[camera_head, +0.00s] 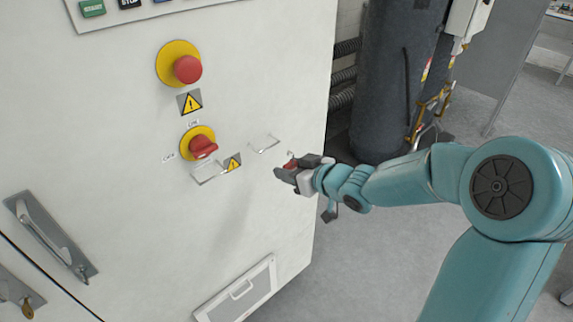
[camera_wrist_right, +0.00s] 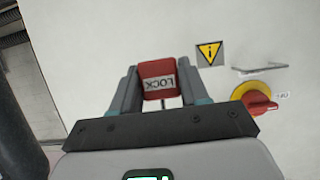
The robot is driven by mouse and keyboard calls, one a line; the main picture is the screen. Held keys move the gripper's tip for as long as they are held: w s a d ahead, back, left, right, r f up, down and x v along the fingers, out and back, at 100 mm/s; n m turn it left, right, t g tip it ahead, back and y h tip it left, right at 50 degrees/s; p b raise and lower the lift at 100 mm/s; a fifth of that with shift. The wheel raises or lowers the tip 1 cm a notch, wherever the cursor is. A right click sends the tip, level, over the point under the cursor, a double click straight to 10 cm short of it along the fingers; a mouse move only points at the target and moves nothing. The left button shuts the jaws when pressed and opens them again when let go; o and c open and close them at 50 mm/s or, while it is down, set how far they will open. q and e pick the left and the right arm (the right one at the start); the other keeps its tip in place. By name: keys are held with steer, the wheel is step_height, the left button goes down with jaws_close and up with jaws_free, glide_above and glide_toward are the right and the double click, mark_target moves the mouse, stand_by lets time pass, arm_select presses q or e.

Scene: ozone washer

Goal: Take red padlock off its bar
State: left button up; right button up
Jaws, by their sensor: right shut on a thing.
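My right gripper (camera_head: 282,174) is shut on the red padlock (camera_head: 290,164), in front of the white cabinet face. In the right wrist view the padlock (camera_wrist_right: 158,82) sits between the two fingers (camera_wrist_right: 158,90), its LOCK label upside down. In the head view a thin shackle shows above the padlock. My left gripper is not in view.
A cabinet handle (camera_head: 50,238) is at lower left. A dark cylinder (camera_head: 392,80) stands behind. Open floor (camera_head: 360,270) lies right of the cabinet.

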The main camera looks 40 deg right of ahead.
steer(key=shift+s+d+p, duration=0.15)
steer(key=shift+s+p, duration=0.2)
steer(key=shift+s, duration=1.85)
